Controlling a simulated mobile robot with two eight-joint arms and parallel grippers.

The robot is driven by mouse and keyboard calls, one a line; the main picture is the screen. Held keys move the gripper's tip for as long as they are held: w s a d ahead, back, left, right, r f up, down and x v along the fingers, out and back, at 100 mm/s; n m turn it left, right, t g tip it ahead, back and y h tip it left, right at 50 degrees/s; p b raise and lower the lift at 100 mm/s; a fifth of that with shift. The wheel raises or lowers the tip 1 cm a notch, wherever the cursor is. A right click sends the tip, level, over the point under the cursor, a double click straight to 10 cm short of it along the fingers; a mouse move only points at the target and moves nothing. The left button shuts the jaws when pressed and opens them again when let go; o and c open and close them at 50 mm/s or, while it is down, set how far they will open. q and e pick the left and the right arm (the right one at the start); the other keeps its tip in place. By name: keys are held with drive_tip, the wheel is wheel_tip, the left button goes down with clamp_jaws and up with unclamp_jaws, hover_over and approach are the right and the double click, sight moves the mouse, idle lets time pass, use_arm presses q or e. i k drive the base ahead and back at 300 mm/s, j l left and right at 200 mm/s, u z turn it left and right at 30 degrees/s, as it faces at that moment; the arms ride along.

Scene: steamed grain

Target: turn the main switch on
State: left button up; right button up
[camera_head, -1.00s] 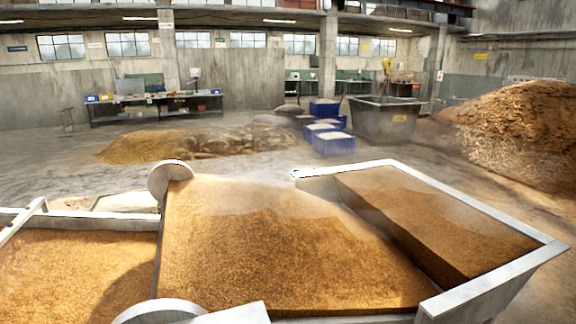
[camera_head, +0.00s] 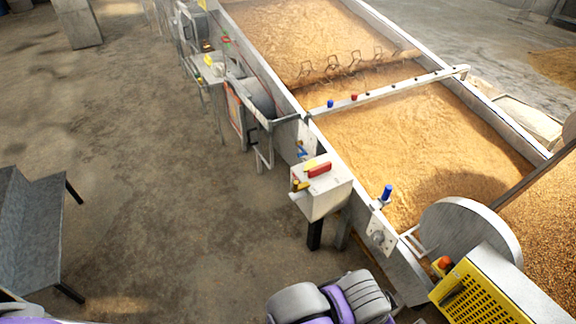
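A white control box (camera_head: 326,194) stands on a dark post at the side of the grain trough, with a red part (camera_head: 319,170) and yellow parts on it. A small grey plate with a round dark knob (camera_head: 379,237) is fixed to the trough's side, below a blue knob (camera_head: 387,192). An orange-red button (camera_head: 445,263) sits by a yellow slotted panel (camera_head: 474,296). I cannot tell which of these is the main switch or how it is set. Grey and purple parts of mine show at the bottom edge. Neither gripper is in view.
The long trough (camera_head: 549,157) of grain runs from the upper middle to the lower right, with a crossbar (camera_head: 395,90) over it. A dark metal bench (camera_head: 30,235) stands at left. The concrete floor (camera_head: 150,180) between is open.

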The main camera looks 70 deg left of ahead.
sight(313, 170)
drive_tip(key=u, duration=1.75)
drive_tip(key=i+u, duration=0.1)
drive_tip(key=u, duration=0.35)
drive_tip(key=i+u, duration=0.2)
drive_tip(key=i, duration=0.25)
drive_tip(key=i+l+u, duration=0.2)
drive_tip(key=i, duration=0.25)
